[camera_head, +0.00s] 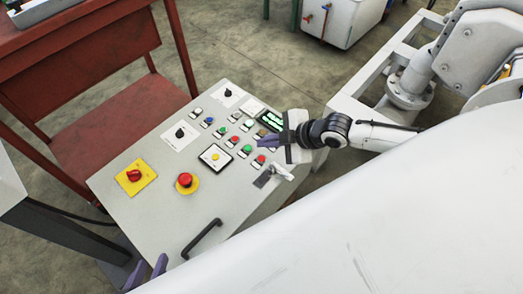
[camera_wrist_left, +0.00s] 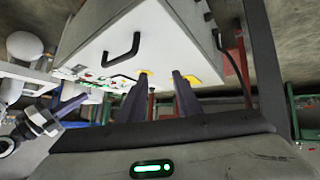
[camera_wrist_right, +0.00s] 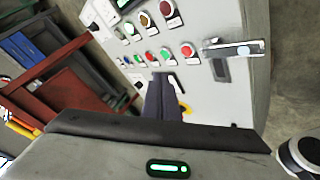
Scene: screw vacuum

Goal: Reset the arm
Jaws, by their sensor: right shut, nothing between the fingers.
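A light grey control panel (camera_head: 155,225) with several coloured buttons, black knobs and a small green-lit display stands in front of me. A red mushroom button (camera_head: 184,180) on a yellow disc and a red rotary switch (camera_head: 133,175) on a yellow plate sit on its left part. My right gripper (camera_head: 265,142) is shut and empty, over the panel's right edge near the button rows; its closed fingers (camera_wrist_right: 160,98) show in the right wrist view. My left gripper (camera_head: 148,272) is at the panel's lower edge, fingers apart and empty; it also shows in the left wrist view (camera_wrist_left: 162,98).
A silver latch (camera_head: 275,175) and a black handle (camera_head: 201,238) stick out from the panel. A red bench (camera_head: 105,125) stands at the left. A white jointed machine (camera_head: 480,50) on a white frame stands at the right. Open floor (camera_head: 240,50) lies behind the panel.

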